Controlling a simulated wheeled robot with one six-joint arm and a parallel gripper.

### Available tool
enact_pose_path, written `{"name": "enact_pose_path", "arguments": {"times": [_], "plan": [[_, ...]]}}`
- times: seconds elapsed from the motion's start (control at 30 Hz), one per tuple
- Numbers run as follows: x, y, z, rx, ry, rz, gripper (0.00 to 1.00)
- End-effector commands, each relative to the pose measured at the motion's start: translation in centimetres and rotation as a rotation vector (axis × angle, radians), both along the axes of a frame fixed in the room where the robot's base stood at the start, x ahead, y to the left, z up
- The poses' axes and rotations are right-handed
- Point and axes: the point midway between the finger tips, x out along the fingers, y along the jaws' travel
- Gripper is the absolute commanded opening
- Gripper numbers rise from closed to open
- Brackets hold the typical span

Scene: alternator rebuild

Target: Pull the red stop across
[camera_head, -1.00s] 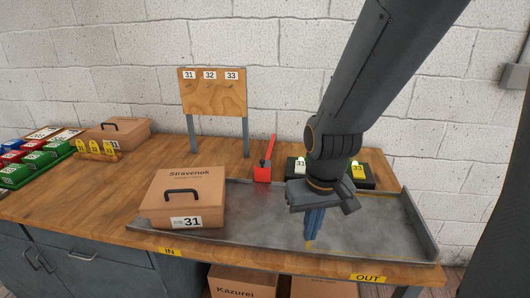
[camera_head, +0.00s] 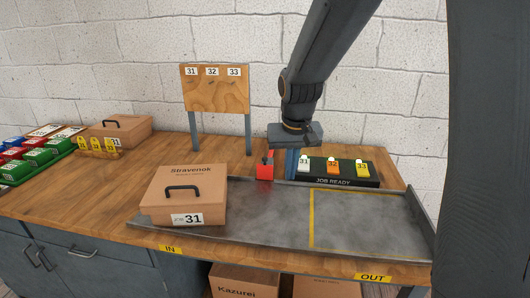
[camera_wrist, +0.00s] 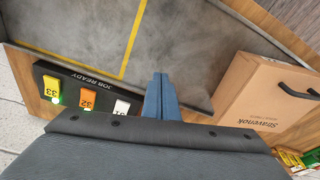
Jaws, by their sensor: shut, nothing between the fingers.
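In the wrist view the shut fingers (camera_wrist: 160,82) are over the tray's back edge, and the stop is not visible there.
The Stravenok box (camera_head: 184,195), tagged 31, sits at the tray's left IN end. The JOB READY panel (camera_head: 336,181) with white, orange and yellow tabs stands right of my fingers. A wooden number board (camera_head: 215,97) stands behind. The tray's right side is clear.

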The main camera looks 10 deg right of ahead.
Motion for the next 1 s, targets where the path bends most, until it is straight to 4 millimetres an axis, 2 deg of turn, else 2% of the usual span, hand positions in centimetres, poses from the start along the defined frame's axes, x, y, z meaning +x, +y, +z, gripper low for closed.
{"name": "enact_pose_path", "arguments": {"times": [0.03, 0.2, 0.4, 0.5, 0.7, 1.0], "plan": [[2.3, 0.3, 0.3, -0.002, -0.013, -0.005, 0.00], [9.0, 1.1, 1.9, -0.005, -0.052, -0.039, 0.00], [15.8, 2.2, 3.7, -0.009, -0.095, -0.079, 0.00], [18.3, 2.6, 4.4, -0.010, -0.113, -0.095, 0.00], [21.0, 3.1, 5.4, -0.011, -0.134, -0.116, 0.00], [21.5, 3.2, 5.6, -0.011, -0.138, -0.120, 0.00]]}}
